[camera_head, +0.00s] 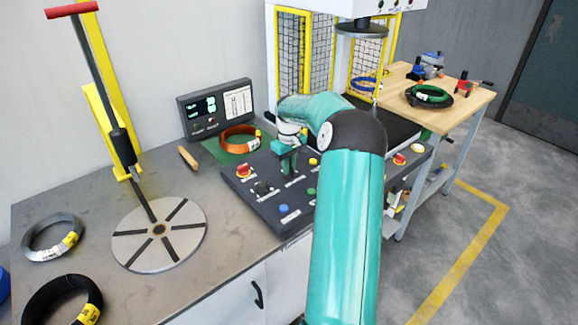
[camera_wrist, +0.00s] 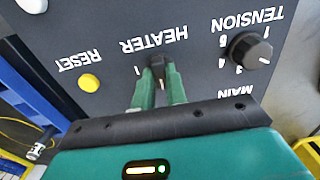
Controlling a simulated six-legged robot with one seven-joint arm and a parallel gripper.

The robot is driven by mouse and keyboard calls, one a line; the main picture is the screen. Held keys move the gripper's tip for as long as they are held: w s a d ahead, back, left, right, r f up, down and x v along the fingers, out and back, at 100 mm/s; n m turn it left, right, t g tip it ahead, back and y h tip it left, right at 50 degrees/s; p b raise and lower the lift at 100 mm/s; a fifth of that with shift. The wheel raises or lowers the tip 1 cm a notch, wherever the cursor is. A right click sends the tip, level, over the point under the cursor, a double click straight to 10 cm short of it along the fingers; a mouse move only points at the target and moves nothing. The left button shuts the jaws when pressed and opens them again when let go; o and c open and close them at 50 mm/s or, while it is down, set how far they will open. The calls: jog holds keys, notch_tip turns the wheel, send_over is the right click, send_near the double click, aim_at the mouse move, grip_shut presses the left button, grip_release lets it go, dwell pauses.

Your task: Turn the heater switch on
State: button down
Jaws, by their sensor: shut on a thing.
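The heater switch (camera_wrist: 156,62) is a small dark knob on the dark control panel (camera_head: 262,207), by the label HEATER, which appears upside down in the wrist view. My gripper (camera_wrist: 160,78) is shut on the heater switch, one green finger on each side. A white mark shows on the panel just left of the switch. The fingers partly hide the switch, so its exact setting is hard to tell. In the head view my gripper (camera_head: 289,170) points down at the panel, and the switch is hidden there.
The black tension knob (camera_wrist: 249,49) and yellow reset button (camera_wrist: 89,82) flank the switch. A red knob (camera_head: 244,170) and a blue button (camera_head: 283,209) also sit on the panel. Behind it are an orange coil (camera_head: 231,145) and a display (camera_head: 188,109). A round slotted plate (camera_head: 130,250) lies left.

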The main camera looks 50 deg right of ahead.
jog(key=m, duration=1.3)
jog(key=shift+m, duration=2.4)
jog(key=c, duration=1.4)
grip_release()
jog(key=shift+f, duration=0.1)
jog(key=shift+c, duration=0.2)
